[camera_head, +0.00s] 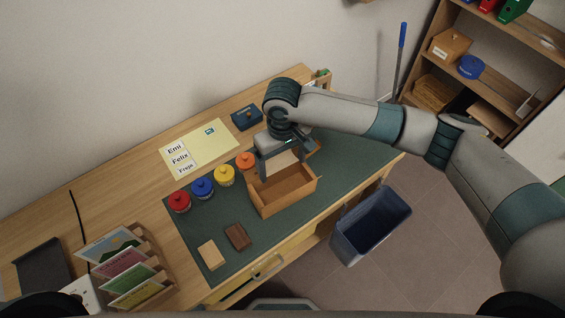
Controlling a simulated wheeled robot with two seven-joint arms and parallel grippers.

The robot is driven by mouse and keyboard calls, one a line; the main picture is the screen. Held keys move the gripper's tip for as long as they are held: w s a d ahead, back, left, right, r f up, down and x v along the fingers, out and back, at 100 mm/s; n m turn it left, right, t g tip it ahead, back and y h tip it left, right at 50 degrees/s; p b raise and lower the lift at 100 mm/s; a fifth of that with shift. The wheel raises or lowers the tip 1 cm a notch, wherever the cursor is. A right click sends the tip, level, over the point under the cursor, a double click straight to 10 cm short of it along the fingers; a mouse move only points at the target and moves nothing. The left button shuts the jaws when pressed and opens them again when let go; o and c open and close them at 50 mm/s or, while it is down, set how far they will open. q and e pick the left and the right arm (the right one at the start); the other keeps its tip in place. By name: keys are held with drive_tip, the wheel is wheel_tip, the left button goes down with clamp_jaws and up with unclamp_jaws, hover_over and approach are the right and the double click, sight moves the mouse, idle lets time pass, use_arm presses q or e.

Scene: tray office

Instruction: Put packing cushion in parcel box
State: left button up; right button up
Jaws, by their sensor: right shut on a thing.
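The parcel box (286,199) is an open brown box standing on the green desk mat, near its front edge. My right gripper (281,160) points down at the box's far side and is shut on a pale beige thing (281,165), which looks like the packing cushion. The cushion is between the fingers at the box's back part; the near wall and the fingers partly hide it, and I cannot tell whether it touches the box floor.
Several coloured-lid jars (202,188) stand left of the box. A dark brown block (237,236) and a beige block (211,254) lie on the mat (205,225) in front. A blue bin (370,225) stands on the floor. A card rack (135,270) is at lower left.

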drive_tip(key=shift+f+b, duration=1.45)
drive_tip(key=shift+f, duration=0.1)
wheel_tip(320, 180, down, 2)
drive_tip(key=shift+f+b, duration=0.75)
drive_tip(key=shift+f, duration=2.6)
drive_tip(key=o, duration=0.9)
drive_tip(key=shift+c, duration=0.8)
drive_tip(key=shift+r, duration=0.1)
